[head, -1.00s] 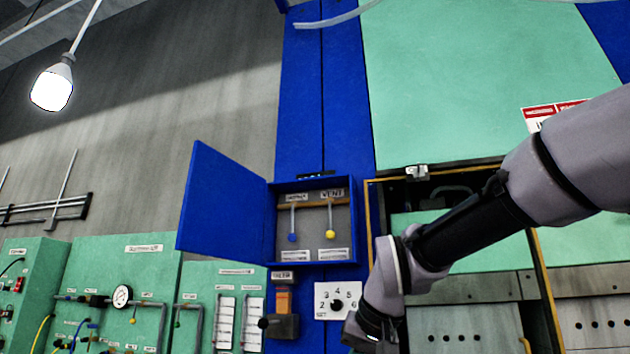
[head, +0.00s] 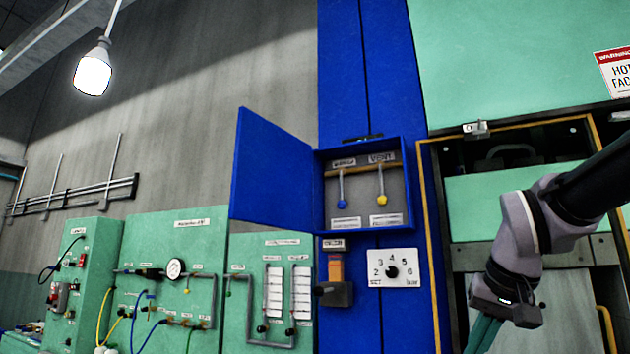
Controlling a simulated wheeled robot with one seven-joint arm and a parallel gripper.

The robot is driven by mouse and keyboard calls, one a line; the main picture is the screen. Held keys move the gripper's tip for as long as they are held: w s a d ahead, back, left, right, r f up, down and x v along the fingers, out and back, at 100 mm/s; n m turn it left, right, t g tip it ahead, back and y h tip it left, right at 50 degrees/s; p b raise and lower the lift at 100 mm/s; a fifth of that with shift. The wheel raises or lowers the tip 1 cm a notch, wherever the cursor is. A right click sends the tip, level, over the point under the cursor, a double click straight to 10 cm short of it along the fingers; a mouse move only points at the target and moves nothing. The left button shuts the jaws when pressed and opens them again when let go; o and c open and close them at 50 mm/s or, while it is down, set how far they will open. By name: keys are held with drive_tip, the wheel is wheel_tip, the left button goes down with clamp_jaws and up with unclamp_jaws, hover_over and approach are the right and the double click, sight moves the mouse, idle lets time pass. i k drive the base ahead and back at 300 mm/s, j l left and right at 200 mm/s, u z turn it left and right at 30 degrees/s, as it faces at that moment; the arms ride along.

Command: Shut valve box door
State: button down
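The blue valve box (head: 365,224) is mounted on a blue column, right of the middle in the head view. Its blue door (head: 268,170) stands wide open, swung out to the left. Inside the box hang two levers, one with a blue knob (head: 342,204) and one with a yellow knob (head: 382,200). My arm comes in from the right, and its wrist is below and to the right of the box, apart from the door. Only the greenish start of my gripper (head: 484,334) shows at the bottom edge; its fingertips are out of the frame.
A dial plate (head: 394,268) and an orange-handled switch (head: 336,270) sit just below the box. A press opening with a yellow-edged frame (head: 437,250) is to the right. Green panels (head: 170,240) with a gauge and hoses stand at the left. The space before the door looks clear.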

sight(270, 184)
drive_tip(key=i+j+z, duration=0.1)
drive_tip(key=j+z, duration=1)
drive_tip(key=j, duration=1)
drive_tip(key=k+j+z, duration=0.2)
drive_tip(key=j, duration=0.95)
drive_tip(key=k+j, duration=0.2)
drive_tip(key=j, duration=0.1)
